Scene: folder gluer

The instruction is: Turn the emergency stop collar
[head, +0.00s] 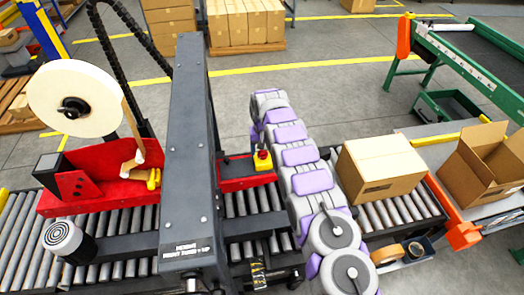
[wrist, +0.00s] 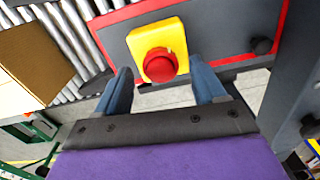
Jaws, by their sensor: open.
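The emergency stop shows in the wrist view as a yellow housing (wrist: 157,42) with a round red button and collar (wrist: 160,65). It is mounted on a dark panel with a red edge. In the head view the emergency stop (head: 262,160) is small, beside my arm. My gripper (wrist: 165,90) is open in the wrist view, with one blue-grey finger to each side of the red collar. No contact between fingers and collar shows. In the head view my arm hides most of the gripper.
A closed cardboard box (head: 380,168) sits on the roller conveyor (head: 405,208) right of my arm. A dark upright machine column (head: 187,150) stands close left of the stop. A black knob (wrist: 262,45) is on the panel right of the stop. An open box (head: 485,165) is farther right.

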